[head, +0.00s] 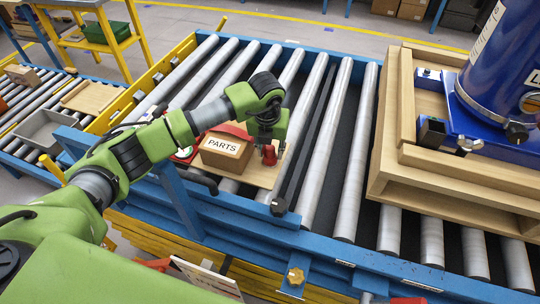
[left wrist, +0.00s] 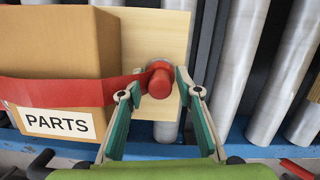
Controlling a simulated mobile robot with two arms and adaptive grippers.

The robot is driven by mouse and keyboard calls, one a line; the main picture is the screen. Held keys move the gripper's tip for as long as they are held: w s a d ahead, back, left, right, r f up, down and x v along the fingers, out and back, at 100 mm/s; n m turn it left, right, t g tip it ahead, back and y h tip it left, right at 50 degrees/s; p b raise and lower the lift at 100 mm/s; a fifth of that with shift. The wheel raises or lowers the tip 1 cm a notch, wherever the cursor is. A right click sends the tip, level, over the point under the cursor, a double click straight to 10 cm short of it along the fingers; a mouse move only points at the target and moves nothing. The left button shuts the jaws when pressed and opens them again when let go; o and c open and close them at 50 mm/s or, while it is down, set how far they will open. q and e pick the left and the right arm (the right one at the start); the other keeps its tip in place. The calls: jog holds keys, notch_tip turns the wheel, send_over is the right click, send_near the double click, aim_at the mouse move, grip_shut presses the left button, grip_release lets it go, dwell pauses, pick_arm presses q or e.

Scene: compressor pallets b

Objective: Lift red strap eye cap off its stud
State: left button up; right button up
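The red strap eye cap (left wrist: 160,82) sits at the end of a red strap (left wrist: 60,92) that runs across a cardboard box marked PARTS (left wrist: 60,42). The box stands on a light wooden board (left wrist: 140,38). The stud is hidden under the cap. My left gripper (left wrist: 159,82) is above the board with one finger on each side of the cap; its fingers are spread, with a visible gap at the left one. In the head view, the cap (head: 269,155) shows just below my left gripper (head: 268,146), right of the box (head: 226,150). My right gripper is not in view.
The board lies on a roller conveyor (head: 317,150) with a blue frame. A wooden pallet (head: 455,185) with a blue compressor tank (head: 505,70) stands to the right. A grey tray (head: 42,130) is at far left.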

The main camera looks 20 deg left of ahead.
aim_at(270, 147)
pick_arm(q)
jog(key=shift+c, duration=0.8)
jog(key=shift+r+p, duration=0.6)
jog(key=shift+r, duration=0.35)
jog(key=shift+r+p, duration=0.8)
jog(key=shift+r, duration=0.75)
